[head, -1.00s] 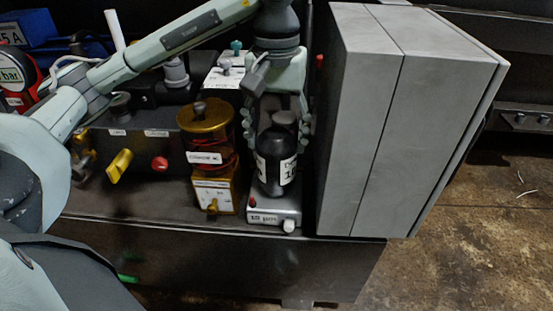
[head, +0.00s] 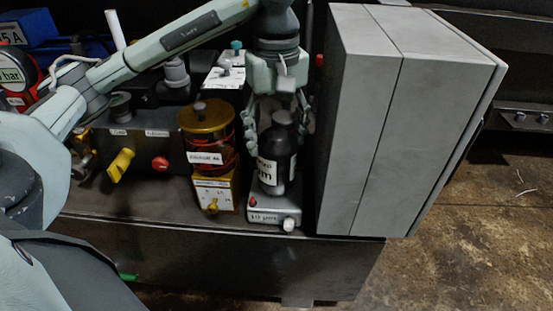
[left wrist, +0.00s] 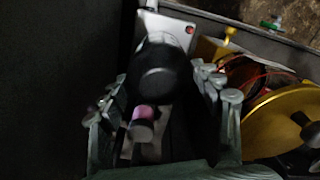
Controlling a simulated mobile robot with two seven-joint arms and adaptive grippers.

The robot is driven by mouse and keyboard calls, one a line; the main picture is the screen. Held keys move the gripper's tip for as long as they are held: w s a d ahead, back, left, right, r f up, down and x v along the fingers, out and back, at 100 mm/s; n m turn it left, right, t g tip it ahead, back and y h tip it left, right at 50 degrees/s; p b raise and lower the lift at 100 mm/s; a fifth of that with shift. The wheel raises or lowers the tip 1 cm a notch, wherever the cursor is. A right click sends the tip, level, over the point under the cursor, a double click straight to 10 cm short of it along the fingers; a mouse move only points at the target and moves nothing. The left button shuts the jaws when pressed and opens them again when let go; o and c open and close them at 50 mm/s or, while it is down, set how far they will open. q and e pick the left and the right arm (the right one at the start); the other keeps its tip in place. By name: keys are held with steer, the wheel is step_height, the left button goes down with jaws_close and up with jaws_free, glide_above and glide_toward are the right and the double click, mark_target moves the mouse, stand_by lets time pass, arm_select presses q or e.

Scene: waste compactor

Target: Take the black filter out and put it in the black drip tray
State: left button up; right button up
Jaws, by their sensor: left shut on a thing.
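The black filter (head: 275,160) is a dark bottle shape with a white label, upright over a small grey base (head: 274,212) in the head view. My left gripper (head: 278,128) comes down from above and is shut on the filter, with its fingers at the sides of the upper part. In the left wrist view the filter's round black end (left wrist: 162,68) shows between the fingers. I cannot tell whether the filter still touches the base. I cannot make out the black drip tray. My right gripper is not in view.
An amber-topped unit (head: 207,135) stands close to the left of the filter. A tall grey cabinet (head: 400,120) stands close on the right. A yellow handle (head: 120,165) and a red knob (head: 160,163) sit further left. The bench front (head: 230,255) lies below.

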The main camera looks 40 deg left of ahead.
arm_select(q)
steer(key=n, duration=0.2)
steer(key=shift+n, duration=0.3)
steer(key=n, duration=0.2)
steer(key=shift+n+p, duration=0.3)
